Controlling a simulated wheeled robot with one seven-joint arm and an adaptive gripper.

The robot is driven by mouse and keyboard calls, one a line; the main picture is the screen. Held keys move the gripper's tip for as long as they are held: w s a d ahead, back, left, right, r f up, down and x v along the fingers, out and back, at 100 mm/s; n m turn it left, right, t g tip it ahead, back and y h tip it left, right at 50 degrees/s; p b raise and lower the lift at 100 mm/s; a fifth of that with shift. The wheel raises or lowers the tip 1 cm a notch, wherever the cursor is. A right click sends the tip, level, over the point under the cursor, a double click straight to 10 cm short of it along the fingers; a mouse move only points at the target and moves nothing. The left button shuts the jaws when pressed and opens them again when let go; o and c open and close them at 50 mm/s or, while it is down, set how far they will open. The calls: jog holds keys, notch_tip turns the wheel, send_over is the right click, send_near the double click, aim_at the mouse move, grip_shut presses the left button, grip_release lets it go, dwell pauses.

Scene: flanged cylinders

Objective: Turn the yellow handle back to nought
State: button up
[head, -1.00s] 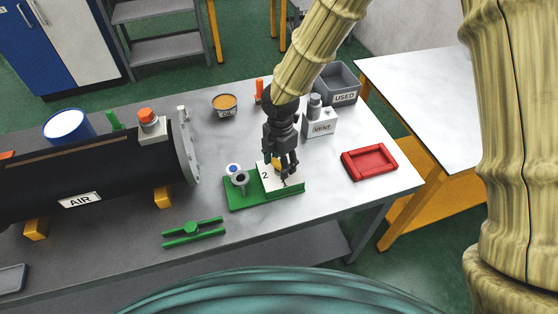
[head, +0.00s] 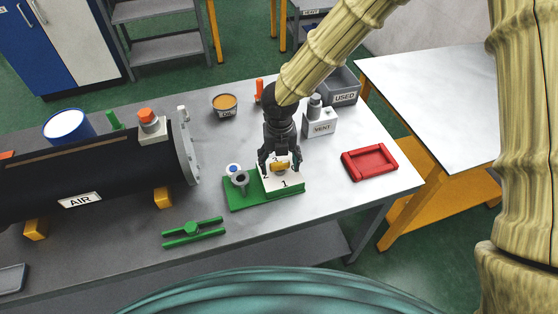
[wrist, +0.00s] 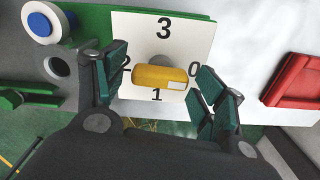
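The yellow handle (wrist: 155,77) lies across the middle of a white dial plate (wrist: 128,24) marked 3, 2, 1 and 0; it also shows in the head view (head: 281,166). Its long axis runs between the 2 and the 0, and a pale patch on its right end lies near the 0. My gripper (wrist: 158,78) is open, with one finger pair on each side of the handle's ends. A gap shows at the left end; whether the right fingers touch is unclear. In the head view my gripper (head: 280,164) is low over the plate.
The plate sits on a green base (head: 240,200) with a blue-and-white knob (head: 233,169) beside it. Nearby are a red tray (head: 370,162), a VENT block (head: 320,126), a green bar piece (head: 192,232) and the black AIR cylinder (head: 90,170).

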aim_at(280, 163)
jog(key=shift+r, duration=0.1)
jog(key=shift+r+p, duration=2.95)
jog(key=shift+p, duration=0.25)
jog(key=shift+f, duration=0.1)
